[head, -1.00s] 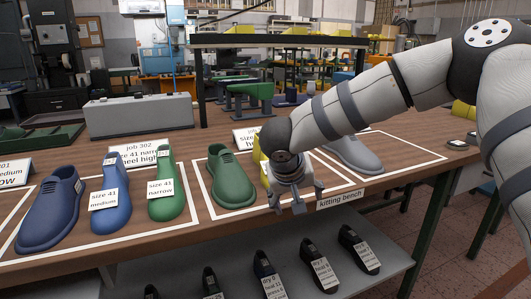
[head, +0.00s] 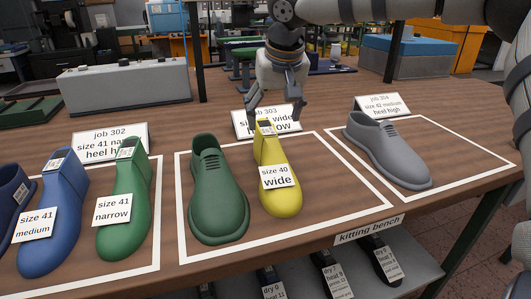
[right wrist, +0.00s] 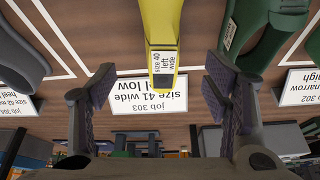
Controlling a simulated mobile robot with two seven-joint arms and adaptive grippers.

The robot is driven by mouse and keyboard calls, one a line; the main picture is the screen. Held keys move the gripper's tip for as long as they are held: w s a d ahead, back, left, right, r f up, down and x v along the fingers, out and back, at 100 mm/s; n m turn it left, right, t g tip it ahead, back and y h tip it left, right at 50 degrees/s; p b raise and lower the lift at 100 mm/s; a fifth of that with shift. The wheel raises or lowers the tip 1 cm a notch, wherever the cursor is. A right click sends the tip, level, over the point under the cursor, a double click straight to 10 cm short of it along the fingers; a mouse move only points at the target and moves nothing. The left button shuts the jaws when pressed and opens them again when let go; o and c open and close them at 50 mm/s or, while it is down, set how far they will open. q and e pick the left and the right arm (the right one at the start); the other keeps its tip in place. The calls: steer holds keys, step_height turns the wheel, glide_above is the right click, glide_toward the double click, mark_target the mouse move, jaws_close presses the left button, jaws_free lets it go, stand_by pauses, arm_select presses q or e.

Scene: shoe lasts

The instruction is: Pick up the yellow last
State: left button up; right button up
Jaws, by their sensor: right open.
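The yellow last (head: 280,195) stands on the wooden bench in the middle white-outlined area, right of a green shoe (head: 217,190). Its front tag reads "size 40 wide". My right gripper (head: 275,113) is open and empty, pointing down at the back end of the yellow last, near its top. In the right wrist view the yellow last (right wrist: 165,22) shows at the top centre, with a tag reading "size 40 left wide". There the right gripper's fingers (right wrist: 160,75) stand apart on either side, without visible contact. My left gripper is out of view.
The job 303 card (head: 240,122) stands just behind the yellow last. A green last (head: 126,205) and a blue last (head: 60,215) stand to the left. A grey shoe (head: 388,150) stands in the right area. Bare bench lies between it and the yellow last.

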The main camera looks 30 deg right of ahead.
mark_target(268, 143)
steer(key=x, duration=0.9)
steer(key=shift+s+a+f+b, duration=0.2)
steer(key=shift+f+b, duration=0.1)
steer(key=shift+w+f, duration=0.2)
steer(key=shift+f, duration=0.05)
steer(key=shift+r, duration=0.15)
jaws_close()
